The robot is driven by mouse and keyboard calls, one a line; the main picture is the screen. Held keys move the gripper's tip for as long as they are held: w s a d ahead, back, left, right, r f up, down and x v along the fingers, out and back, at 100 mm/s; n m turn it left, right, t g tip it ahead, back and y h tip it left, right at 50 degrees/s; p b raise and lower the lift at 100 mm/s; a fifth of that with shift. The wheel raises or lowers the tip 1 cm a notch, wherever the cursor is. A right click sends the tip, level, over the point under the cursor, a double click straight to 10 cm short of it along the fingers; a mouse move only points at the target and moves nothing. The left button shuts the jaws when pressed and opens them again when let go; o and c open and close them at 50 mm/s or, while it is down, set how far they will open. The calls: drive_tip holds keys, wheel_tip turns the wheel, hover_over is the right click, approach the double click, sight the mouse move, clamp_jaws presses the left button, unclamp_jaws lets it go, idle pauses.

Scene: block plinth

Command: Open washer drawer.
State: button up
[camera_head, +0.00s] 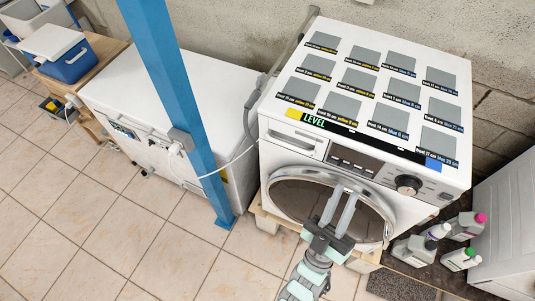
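The white washer (273,188) stands right of centre, with its front facing me. Its detergent drawer (297,140) is at the upper left of the front panel and looks flush with it. A recessed handle strip shows on the drawer. The round dark door (300,196) below it looks closed. My gripper (345,192) is in front of the door, to the right of and lower than the drawer. Its two grey fingers point up, with a gap between them and nothing visible in it. My gripper and arm hide part of the door.
Grey squares with labels and a black LEVEL strip (335,127) cover the washer's top. A control knob (408,185) is at the panel's right. A blue post (172,85) and white chest (100,88) stand left. Several bottles (415,250) stand right. Tiled floor is clear at lower left.

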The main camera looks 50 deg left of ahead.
drive_tip(key=w+a+f+n+g+y+b, duration=0.1)
drive_tip(key=a+f+n+g, duration=0.15)
drive_tip(key=a, duration=0.35)
drive_tip(key=w+a+f+n+g+y, duration=0.1)
drive_tip(key=w+a+f+n+g, duration=0.15)
drive_tip(key=a+g, duration=0.2)
drive_tip(key=n+g+h+b, duration=0.3)
drive_tip(key=n+g+h, duration=0.1)
drive_tip(key=n+h, duration=0.4)
approach(279, 141)
drive_tip(key=x, duration=0.5)
drive_tip(key=b+x, duration=0.1)
drive_tip(key=x, duration=0.4)
drive_tip(key=shift+s+f, duration=0.15)
drive_tip(key=shift+f, duration=0.05)
drive_tip(key=shift+w+a+f, duration=0.15)
drive_tip(key=shift+w, duration=0.1)
clamp_jaws()
